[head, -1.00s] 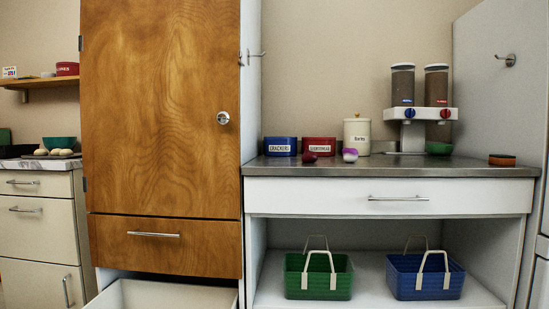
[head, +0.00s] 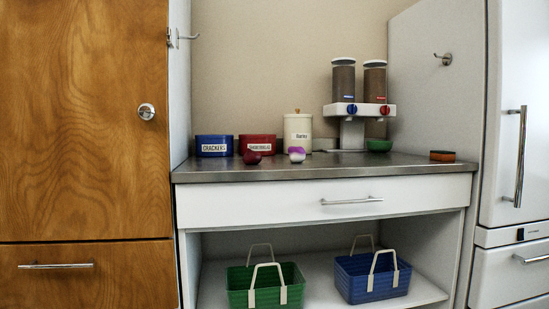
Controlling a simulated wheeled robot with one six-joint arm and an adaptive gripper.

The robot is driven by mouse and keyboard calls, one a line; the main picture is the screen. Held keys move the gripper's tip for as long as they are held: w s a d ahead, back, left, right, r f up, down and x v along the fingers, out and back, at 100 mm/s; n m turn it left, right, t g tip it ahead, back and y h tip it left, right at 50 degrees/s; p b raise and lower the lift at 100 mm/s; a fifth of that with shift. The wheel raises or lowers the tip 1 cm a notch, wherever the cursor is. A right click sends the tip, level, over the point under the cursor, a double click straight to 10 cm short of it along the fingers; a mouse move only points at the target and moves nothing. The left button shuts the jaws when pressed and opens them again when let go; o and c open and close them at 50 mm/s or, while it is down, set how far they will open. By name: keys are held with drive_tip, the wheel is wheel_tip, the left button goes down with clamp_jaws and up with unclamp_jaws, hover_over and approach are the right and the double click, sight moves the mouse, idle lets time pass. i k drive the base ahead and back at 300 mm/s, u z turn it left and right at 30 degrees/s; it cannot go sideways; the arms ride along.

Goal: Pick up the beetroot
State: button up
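A small dark red, rounded thing that looks like the beetroot (head: 252,158) lies on the grey countertop (head: 330,167), near its front edge and left of the middle. It sits in front of the red labelled tin (head: 258,143). A purple and white turnip-like thing (head: 297,155) lies a little to its right. My gripper does not show in the head view.
A blue crackers tin (head: 213,146), a cream barley canister (head: 298,132), a two-tube dispenser (head: 358,109), a green bowl (head: 379,145) and a sponge (head: 442,155) stand on the counter. Green (head: 237,286) and blue (head: 372,279) baskets sit below. Wooden cabinet left, fridge right.

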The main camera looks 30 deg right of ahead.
sight(252, 157)
drive_tip(key=z, duration=0.35)
drive_tip(key=i, duration=0.9)
drive_tip(key=z, duration=0.15)
